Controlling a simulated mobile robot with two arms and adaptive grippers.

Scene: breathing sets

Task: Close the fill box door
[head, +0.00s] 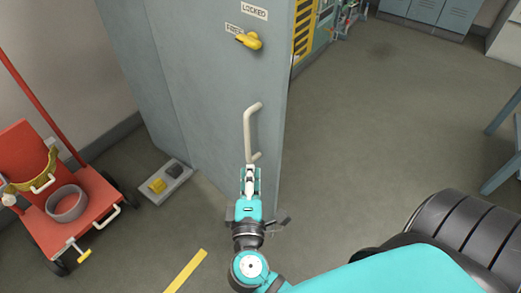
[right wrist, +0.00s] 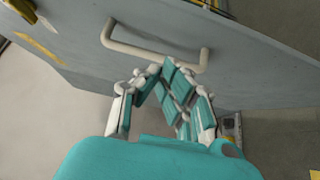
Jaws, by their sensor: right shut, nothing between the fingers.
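The fill box door (head: 215,110) is a tall grey panel standing in the middle of the head view. It carries a pale bar handle (head: 249,130) and, higher up, a yellow latch knob (head: 250,40) by the FREE label (head: 234,28). A LOCKED label (head: 254,11) is above that. My right gripper (head: 250,172) is at the lower end of the handle, its fingers shut and empty. In the right wrist view the fingertips (right wrist: 158,72) point at the door just below the handle (right wrist: 155,48); contact is unclear. My left gripper is out of view.
A red hand cart (head: 70,205) with a grey ring stands at the left. A grey block with a yellow pedal (head: 160,186) lies on the floor by the door's base. Blue-grey lockers (head: 425,12) stand at the back.

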